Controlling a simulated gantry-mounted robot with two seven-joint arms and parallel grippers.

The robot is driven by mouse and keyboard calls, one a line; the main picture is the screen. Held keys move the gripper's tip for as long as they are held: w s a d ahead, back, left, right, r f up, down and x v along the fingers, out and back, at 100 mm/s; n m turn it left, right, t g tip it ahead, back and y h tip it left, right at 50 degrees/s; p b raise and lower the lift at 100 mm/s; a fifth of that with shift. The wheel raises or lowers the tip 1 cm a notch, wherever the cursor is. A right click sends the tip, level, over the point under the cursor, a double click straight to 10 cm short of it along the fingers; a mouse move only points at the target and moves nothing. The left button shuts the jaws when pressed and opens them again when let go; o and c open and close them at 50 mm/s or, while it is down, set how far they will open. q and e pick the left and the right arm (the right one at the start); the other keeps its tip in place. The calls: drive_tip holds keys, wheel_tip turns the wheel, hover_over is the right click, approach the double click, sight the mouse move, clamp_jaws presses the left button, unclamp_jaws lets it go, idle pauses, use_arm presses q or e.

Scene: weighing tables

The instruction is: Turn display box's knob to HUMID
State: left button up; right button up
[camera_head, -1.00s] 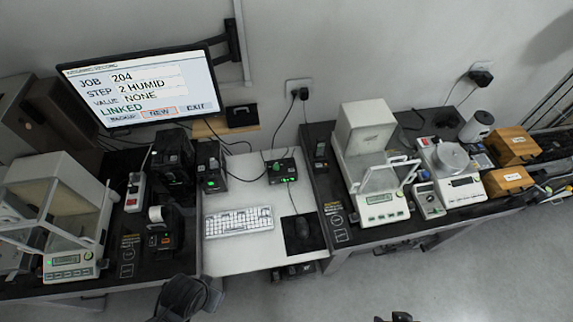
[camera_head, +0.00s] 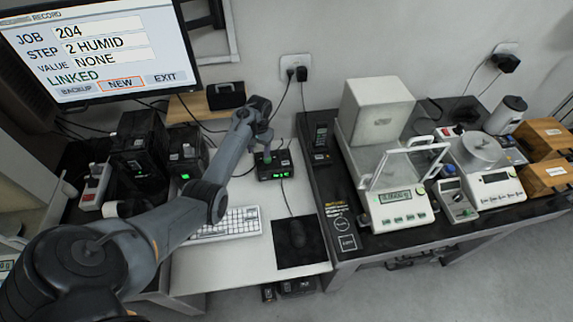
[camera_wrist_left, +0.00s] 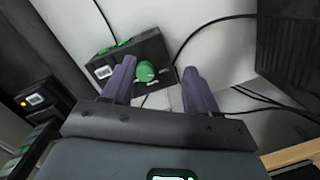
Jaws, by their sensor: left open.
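The display box (camera_head: 276,174) is a small black box with lit green digits on the white desk below the wall socket. In the left wrist view its round green knob (camera_wrist_left: 146,71) faces the camera, with small markings around it that are too small to read. My left gripper (camera_head: 266,153) is over the back of the box in the head view. Its purple fingers (camera_wrist_left: 160,78) are spread apart with nothing gripped, and the knob appears between them, nearer the left finger. I cannot tell whether they touch it. My right gripper is out of view.
The monitor (camera_head: 88,52) reads JOB 204, STEP 2 HUMID, VALUE NONE, LINKED. A keyboard (camera_head: 232,222) and a black mouse mat (camera_head: 301,255) lie in front of the box. Cables run behind and beside it. A balance (camera_head: 395,201) stands on the dark table at right.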

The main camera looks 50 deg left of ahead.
use_arm(q)
drive_tip(key=w+r+t+b, duration=0.1)
drive_tip(key=w+r+b, duration=0.1)
drive_tip(key=w, duration=0.2)
drive_tip(key=f, duration=0.3)
drive_tip(key=f+b, duration=0.1)
drive_tip(key=f, duration=0.2)
drive_tip(key=a+f+b, duration=0.1)
drive_tip(key=f, duration=0.2)
drive_tip(key=shift+s+f, duration=0.1)
drive_tip(key=shift+f, duration=0.05)
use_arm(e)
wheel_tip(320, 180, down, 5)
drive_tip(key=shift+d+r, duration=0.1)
use_arm(q)
drive_tip(key=c, duration=1)
drive_tip(key=shift+c, duration=0.2)
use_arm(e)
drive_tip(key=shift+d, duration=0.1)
